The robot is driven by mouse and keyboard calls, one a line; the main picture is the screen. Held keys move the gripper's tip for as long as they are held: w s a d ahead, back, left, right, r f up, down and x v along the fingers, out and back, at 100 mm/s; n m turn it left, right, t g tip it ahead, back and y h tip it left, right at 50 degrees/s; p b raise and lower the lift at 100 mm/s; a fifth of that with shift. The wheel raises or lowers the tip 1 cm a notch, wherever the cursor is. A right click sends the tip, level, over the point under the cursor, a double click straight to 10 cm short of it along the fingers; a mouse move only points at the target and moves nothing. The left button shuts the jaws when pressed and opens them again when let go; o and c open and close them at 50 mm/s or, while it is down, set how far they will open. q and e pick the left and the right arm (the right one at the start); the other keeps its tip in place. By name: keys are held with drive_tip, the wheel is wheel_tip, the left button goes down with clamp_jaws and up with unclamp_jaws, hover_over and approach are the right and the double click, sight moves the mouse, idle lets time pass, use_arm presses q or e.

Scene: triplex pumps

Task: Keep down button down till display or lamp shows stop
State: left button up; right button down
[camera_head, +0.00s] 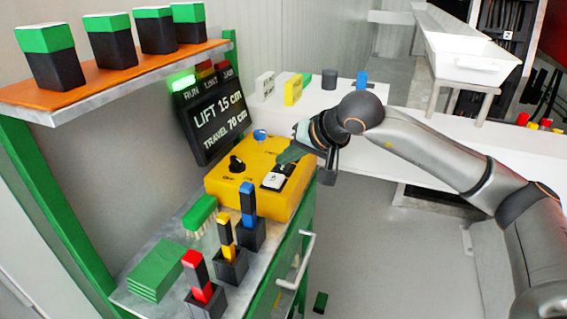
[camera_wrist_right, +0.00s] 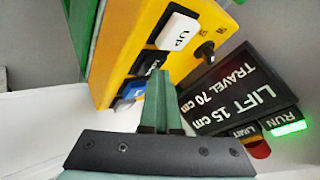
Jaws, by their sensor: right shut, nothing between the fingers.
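A yellow control box (camera_head: 250,190) sits on the bench; it also shows in the right wrist view (camera_wrist_right: 105,75). It carries a white UP button (camera_head: 272,181), which also shows in the wrist view (camera_wrist_right: 178,30), and a black knob (camera_head: 236,164). Beside UP is a dark button (camera_wrist_right: 151,64), partly hidden, its lettering unclear, and beyond it a blue piece (camera_wrist_right: 130,93). My right gripper (camera_head: 286,156) is shut and empty, its green fingers (camera_wrist_right: 159,72) at the dark button; contact is unclear. The display (camera_head: 213,115) reads LIFT 15 cm, TRAVEL 70 cm. The RUN lamp (camera_head: 181,82) glows green.
Red, yellow and blue upright pieces in dark holders (camera_head: 231,265) and green plates (camera_head: 157,270) stand in front of the box. A shelf (camera_head: 120,80) with green-topped containers overhangs at left. A white counter (camera_head: 400,135) lies behind.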

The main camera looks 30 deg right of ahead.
sight(287, 168)
use_arm(q)
drive_tip(key=shift+w+r, duration=0.15)
drive_tip(key=shift+w, duration=0.15)
use_arm(e)
drive_tip(key=shift+f, duration=0.1)
idle(0.5)
use_arm(q)
drive_tip(key=shift+s, duration=0.25)
idle(0.5)
drive_tip(key=shift+r+p, duration=0.55)
drive_tip(key=shift+p, duration=0.1)
use_arm(e)
drive_tip(key=shift+r, duration=1)
drive_tip(key=shift+r, duration=0.1)
drive_tip(key=shift+r+p, duration=0.55)
drive_tip(key=shift+r, duration=0.1)
wheel_tip(287, 168, up, 4)
drive_tip(key=p, duration=0.2)
drive_tip(key=shift+f+p, duration=0.15)
drive_tip(key=shift+p, duration=0.2)
use_arm(q)
drive_tip(key=r, duration=0.3)
drive_tip(key=shift+w+r, duration=0.2)
drive_tip(key=shift+r, duration=0.2)
drive_tip(key=shift+s+f, duration=0.1)
drive_tip(key=shift+s, duration=0.05)
use_arm(e)
drive_tip(key=shift+f, duration=0.1)
